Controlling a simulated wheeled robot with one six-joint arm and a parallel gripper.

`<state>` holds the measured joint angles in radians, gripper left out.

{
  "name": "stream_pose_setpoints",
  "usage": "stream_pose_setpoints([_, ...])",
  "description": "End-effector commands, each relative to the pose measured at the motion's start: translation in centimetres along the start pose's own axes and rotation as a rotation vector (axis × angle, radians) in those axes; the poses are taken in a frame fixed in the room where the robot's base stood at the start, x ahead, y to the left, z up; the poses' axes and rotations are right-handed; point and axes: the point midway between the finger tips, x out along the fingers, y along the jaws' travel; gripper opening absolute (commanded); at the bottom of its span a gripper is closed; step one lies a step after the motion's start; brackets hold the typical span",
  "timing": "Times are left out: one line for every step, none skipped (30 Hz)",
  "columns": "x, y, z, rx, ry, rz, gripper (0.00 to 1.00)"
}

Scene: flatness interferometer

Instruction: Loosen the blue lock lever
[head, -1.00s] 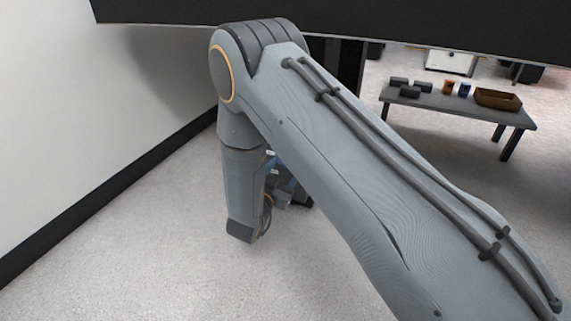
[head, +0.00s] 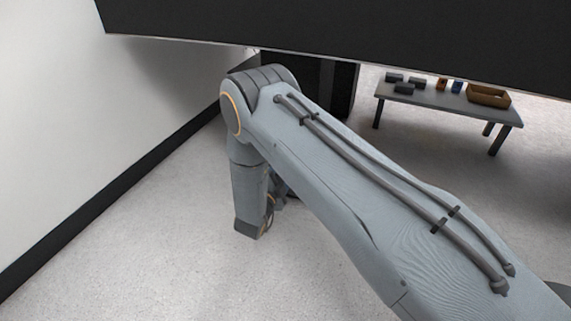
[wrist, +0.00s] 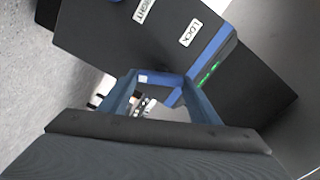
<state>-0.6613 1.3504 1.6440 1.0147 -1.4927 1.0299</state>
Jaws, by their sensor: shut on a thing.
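The blue lock lever (wrist: 212,52) shows in the wrist view as a blue bar slanting along the edge of a black block (wrist: 115,40). A white LOCK label (wrist: 190,33) sits beside it. My gripper (wrist: 157,80) is at the lower end of the lever, with its blue-grey fingers on either side, shut on it. The exact contact is partly hidden by the fingers. In the head view my arm covers the gripper and the lever is not visible.
Green marks (wrist: 208,73) lie beside the lever, and a second label (wrist: 145,10) is cut off at the top. In the head view a large dark slab (head: 330,40) hangs across the top. A bench (head: 440,98) with small items stands at right. The floor at left is clear.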

Motion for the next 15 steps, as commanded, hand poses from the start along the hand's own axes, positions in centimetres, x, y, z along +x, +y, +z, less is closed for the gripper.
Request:
stream_pose_setpoints([-0.1, -0.09, -0.12, 0.037, -0.001, 0.001, 0.34])
stream_pose_setpoints([-0.09, -0.09, -0.12, 0.063, -0.001, 0.001, 0.34])
stream_pose_setpoints([-0.09, -0.06, -0.12, 0.095, -0.001, 0.001, 0.34])
stream_pose_setpoints([-0.09, -0.03, -0.11, 0.119, -0.001, 0.001, 0.34])
stream_pose_setpoints([-0.09, -0.01, -0.1, 0.141, -0.001, 0.001, 0.34])
stream_pose_setpoints([-0.07, 0.0, -0.08, 0.17, -0.001, 0.001, 0.34])
stream_pose_setpoints([-0.07, 0.0, -0.08, 0.191, -0.001, 0.001, 0.34])
stream_pose_setpoints([-0.07, 0.01, -0.08, 0.211, -0.001, 0.001, 0.34])
stream_pose_setpoints([-0.07, 0.03, -0.07, 0.235, -0.001, 0.001, 0.34])
stream_pose_setpoints([-0.06, 0.05, -0.05, 0.252, -0.001, 0.001, 0.34])
stream_pose_setpoints([-0.06, 0.07, -0.04, 0.268, -0.001, 0.001, 0.34])
stream_pose_setpoints([-0.06, 0.09, -0.03, 0.287, -0.001, 0.001, 0.34])
stream_pose_setpoints([-0.06, 0.1, -0.02, 0.3, -0.001, 0.001, 0.34])
stream_pose_setpoints([-0.05, 0.11, -0.01, 0.313, -0.001, 0.001, 0.34])
stream_pose_setpoints([-0.05, 0.11, -0.01, 0.327, -0.001, 0.001, 0.34])
